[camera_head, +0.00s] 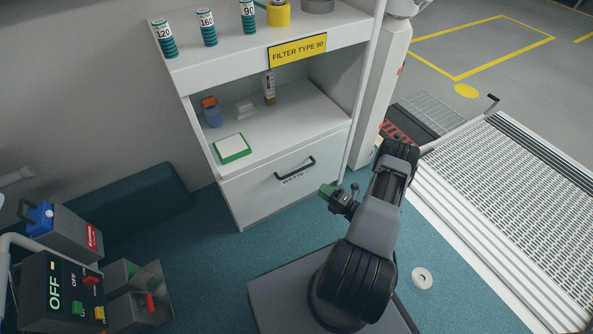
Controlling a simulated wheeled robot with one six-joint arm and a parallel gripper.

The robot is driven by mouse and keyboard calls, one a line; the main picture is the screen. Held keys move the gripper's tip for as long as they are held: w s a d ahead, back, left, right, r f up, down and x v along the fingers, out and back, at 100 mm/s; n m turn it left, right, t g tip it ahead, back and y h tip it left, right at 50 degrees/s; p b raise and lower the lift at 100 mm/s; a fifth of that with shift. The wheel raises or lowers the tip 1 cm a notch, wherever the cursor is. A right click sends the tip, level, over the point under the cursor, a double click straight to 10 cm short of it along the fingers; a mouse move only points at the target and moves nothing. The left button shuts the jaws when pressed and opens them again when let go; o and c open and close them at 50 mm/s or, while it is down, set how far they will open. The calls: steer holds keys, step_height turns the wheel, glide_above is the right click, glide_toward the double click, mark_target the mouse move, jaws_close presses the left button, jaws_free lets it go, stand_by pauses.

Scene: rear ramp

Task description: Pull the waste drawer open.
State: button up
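The waste drawer (262,196) is the white front at the bottom of the white cabinet, marked WASTE. It looks shut, flush with the cabinet. Its black bar handle (296,170) is on the upper right part of the front. My gripper (328,190) is to the right of and a little below the handle in the picture, apart from it. A green part shows at the gripper's end; I cannot tell whether it is a fingertip or something held. The fingers are too small to tell whether they are open or shut.
A shelf above the drawer holds a green-edged white box (231,149), a blue bottle (212,115) and a small tube (269,88). Filters stand on top. Control boxes (75,285) are at lower left. A white ring (422,278) lies on the blue floor. The ramp (510,200) is at right.

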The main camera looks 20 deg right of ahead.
mark_target(296, 171)
steer(key=shift+h, duration=0.4)
steer(key=b+x, duration=0.2)
steer(key=x, duration=1.1)
steer(key=shift+w+b, duration=0.15)
steer(key=shift+b, duration=0.2)
jaws_close()
